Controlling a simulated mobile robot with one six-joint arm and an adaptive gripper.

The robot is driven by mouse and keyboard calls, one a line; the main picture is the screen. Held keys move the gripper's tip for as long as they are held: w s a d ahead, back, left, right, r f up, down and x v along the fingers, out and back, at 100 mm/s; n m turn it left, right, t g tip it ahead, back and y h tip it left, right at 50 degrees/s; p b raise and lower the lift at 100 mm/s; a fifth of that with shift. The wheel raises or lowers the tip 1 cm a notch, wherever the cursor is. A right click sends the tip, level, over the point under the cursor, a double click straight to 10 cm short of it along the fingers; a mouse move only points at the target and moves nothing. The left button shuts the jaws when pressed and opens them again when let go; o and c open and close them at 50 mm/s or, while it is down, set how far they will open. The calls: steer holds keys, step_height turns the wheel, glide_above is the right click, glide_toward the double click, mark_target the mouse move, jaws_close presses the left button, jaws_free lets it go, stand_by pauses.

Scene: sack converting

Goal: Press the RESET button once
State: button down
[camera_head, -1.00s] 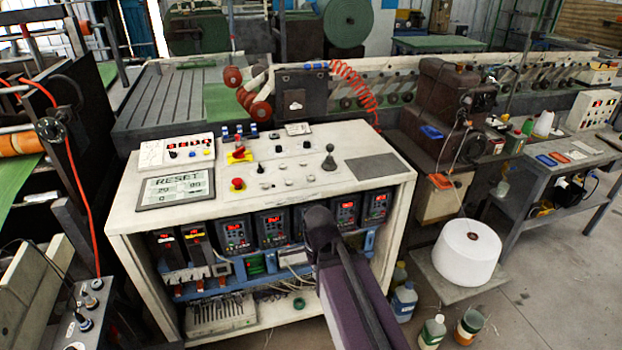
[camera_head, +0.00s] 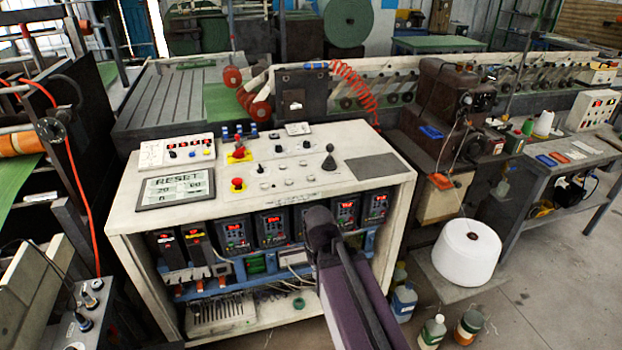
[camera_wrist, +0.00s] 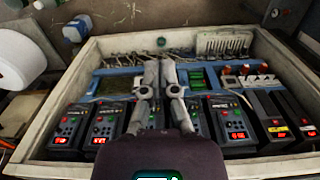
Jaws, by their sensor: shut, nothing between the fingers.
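A pale display panel (camera_head: 175,187) marked RESET lies at the left of the white control console's top (camera_head: 330,188). I cannot tell whether RESET marks a button or only screen text. A red mushroom button (camera_head: 237,184) on a yellow base and several small knobs sit to its right. My gripper (camera_wrist: 162,64) is shut and empty in the wrist view, in front of the console's open bay. It is hidden behind my arm in the head view. The console top and the RESET panel do not show in the wrist view.
The bay holds several drives with lit red displays (camera_head: 235,234); they also show in the wrist view (camera_wrist: 232,122). A black joystick (camera_head: 329,160) stands upright on the console. A white yarn cone (camera_head: 467,252) stands at the right. Floor is clear at far right.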

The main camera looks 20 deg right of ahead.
step_height(320, 180, up, 17)
steer(key=m+t+y+p, duration=0.1)
steer(key=t+y+p, duration=0.55)
steer(key=p, duration=0.45)
glide_above(312, 178)
steer(key=shift+s+t+h, duration=0.1)
steer(key=shift+t+h, duration=0.25)
steer(key=shift+h, duration=0.1)
steer(key=shift+a+f, duration=0.1)
steer(key=shift+f, duration=0.05)
step_height(312, 178, down, 9)
steer(key=b, duration=0.8)
steer(key=shift+r, duration=0.2)
steer(key=shift+f+b, duration=0.85)
steer(key=shift+b, duration=0.25)
stand_by(0.5)
steer(key=shift+r, duration=0.2)
steer(key=shift+r+p, duration=0.7)
steer(key=shift+p, duration=0.15)
